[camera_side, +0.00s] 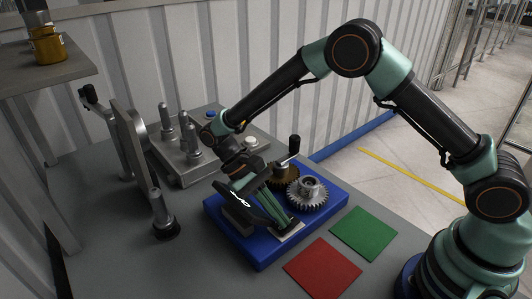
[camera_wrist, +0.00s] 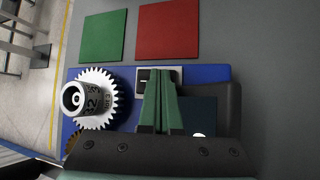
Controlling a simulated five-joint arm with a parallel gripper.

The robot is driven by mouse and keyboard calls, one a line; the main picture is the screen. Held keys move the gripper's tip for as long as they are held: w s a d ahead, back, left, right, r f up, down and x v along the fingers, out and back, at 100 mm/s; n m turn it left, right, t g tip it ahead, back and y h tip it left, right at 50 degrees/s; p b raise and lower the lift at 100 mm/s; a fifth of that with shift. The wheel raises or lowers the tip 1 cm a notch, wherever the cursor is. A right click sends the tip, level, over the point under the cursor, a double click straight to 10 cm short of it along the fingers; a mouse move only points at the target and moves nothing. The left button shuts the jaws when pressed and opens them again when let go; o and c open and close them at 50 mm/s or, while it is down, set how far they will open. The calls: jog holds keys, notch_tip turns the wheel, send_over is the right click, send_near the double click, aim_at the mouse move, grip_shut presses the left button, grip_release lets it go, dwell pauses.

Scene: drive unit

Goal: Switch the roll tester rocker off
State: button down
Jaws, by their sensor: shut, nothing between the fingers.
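The roll tester is a blue base (camera_side: 262,262) on the grey table, also in the wrist view (camera_wrist: 210,73). It carries a toothed metal gear (camera_side: 308,193) with a hub, seen at left in the wrist view (camera_wrist: 94,98). The rocker (camera_wrist: 145,75) is dark with a pale mark, set in a light plate (camera_wrist: 178,75); its position cannot be told. In the side view the plate (camera_side: 291,234) shows at the fingertips. My gripper (camera_side: 284,221) is shut and empty, tips down over the plate. In the wrist view its fingers (camera_wrist: 158,75) hide part of the rocker; contact is unclear.
A red square (camera_side: 322,269) and a green square (camera_side: 363,233) lie flat in front of the base. A brown gear (camera_side: 284,176) and a black-knobbed crank (camera_side: 293,146) stand behind the metal gear. A grey fixture with metal posts (camera_side: 192,140) stands behind left.

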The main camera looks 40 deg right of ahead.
jog(key=shift+r, duration=0.15)
jog(key=shift+d+r, duration=0.15)
jog(key=shift+r, duration=0.5)
jog(key=shift+d+r, duration=0.2)
jog(key=shift+r, duration=1.05)
jog(key=shift+d+r, duration=0.2)
jog(key=shift+r, duration=1)
